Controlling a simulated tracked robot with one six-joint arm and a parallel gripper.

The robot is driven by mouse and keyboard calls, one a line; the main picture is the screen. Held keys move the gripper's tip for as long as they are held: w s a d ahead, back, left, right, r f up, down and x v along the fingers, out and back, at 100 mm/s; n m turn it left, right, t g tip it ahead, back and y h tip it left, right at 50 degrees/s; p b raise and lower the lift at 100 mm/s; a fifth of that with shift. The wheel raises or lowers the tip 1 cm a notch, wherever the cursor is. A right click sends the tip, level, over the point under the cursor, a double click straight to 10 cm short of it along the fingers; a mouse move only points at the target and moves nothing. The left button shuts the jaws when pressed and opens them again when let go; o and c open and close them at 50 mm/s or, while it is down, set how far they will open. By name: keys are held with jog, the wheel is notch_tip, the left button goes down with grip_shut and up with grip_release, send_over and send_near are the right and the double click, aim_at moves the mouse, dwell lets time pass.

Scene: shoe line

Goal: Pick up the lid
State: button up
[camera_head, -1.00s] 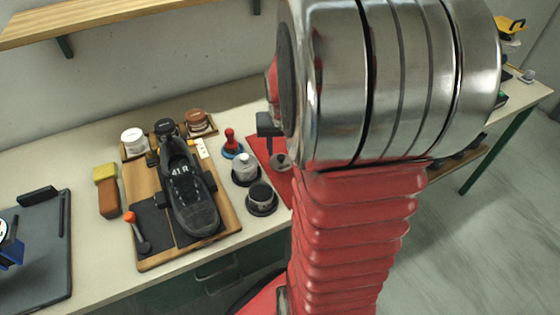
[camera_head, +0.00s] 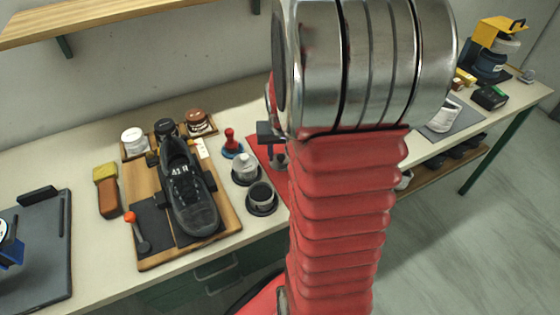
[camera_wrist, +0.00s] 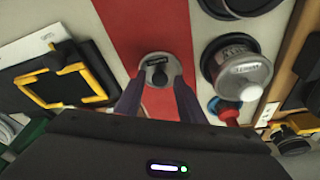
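The lid (camera_wrist: 158,66) is a small round grey piece with a dark centre, seen in the wrist view against a red mat (camera_wrist: 127,22). A gap shows between the fingers and the dark centre. Whether the fingertips touch the rim is not clear. In the head view only a dark part of my gripper shows at the arm's edge.
A silver-topped jar (camera_wrist: 243,73) stands right of the lid in the wrist view. A dark cup (camera_head: 261,197) and a red-handled stamp (camera_head: 230,142) are nearby. A black shoe (camera_head: 188,188) lies on a wooden board (camera_head: 160,258). A yellow-edged black item (camera_wrist: 62,84) lies left.

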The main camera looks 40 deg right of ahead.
grip_shut()
dwell(0.3)
notch_tip(320, 180, up, 10)
dwell(0.6)
dwell(0.5)
